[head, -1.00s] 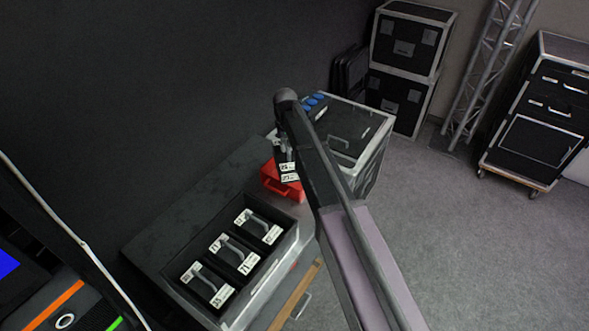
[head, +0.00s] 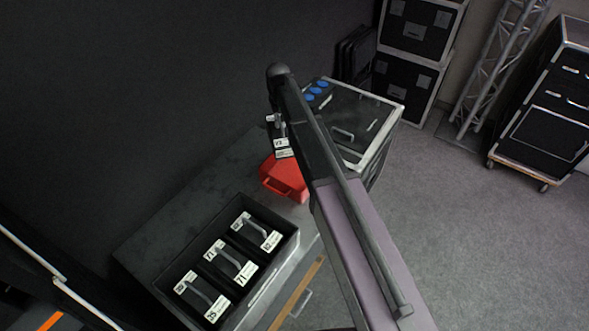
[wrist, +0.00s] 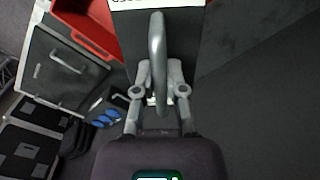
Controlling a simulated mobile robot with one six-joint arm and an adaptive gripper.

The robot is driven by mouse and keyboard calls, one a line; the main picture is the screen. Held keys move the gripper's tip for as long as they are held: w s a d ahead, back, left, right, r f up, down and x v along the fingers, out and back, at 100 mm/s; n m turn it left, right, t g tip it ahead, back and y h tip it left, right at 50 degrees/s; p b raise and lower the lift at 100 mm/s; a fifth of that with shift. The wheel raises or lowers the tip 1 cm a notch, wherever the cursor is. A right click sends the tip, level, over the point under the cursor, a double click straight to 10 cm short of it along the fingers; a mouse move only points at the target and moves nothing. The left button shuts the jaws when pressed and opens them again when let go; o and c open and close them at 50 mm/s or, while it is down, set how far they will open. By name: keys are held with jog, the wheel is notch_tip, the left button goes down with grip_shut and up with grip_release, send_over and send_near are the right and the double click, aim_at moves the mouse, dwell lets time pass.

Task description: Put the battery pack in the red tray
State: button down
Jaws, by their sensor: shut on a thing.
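My gripper (wrist: 160,88) is shut on the grey handle of a black battery pack (wrist: 185,45), which fills the top middle of the wrist view. In the head view the held pack (head: 281,143) shows as a dark block with a white label, partly hidden by my arm. It hangs above the back edge of the red tray (head: 285,180), which sits on the dark bench top. The tray also shows in the wrist view (wrist: 92,28), beside and below the pack.
A black bin (head: 287,241) in front of the tray holds several labelled packs with grey handles. A flight case (head: 362,108) with blue sockets stands behind the tray. Stacked cases (head: 413,65), a truss (head: 490,75) and a wheeled case (head: 548,120) stand farther back. Floor at the right is clear.

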jog(key=shift+w+a, duration=0.2)
jog(key=shift+f, duration=0.1)
dwell(0.4)
jog(key=s+d+f+m+b, duration=0.2)
jog(key=d+f+m+b, duration=0.5)
jog(key=d+m, duration=0.2)
jog(key=shift+f+m, duration=0.15)
jog(key=shift+m, duration=0.25)
jog(key=shift+b, duration=0.3)
notch_tip(320, 180, down, 6)
jog(key=b, duration=0.6)
jog(key=shift+f, duration=0.15)
dwell(0.6)
jog(key=shift+f+b, duration=1.85)
jog(key=shift+b, duration=0.1)
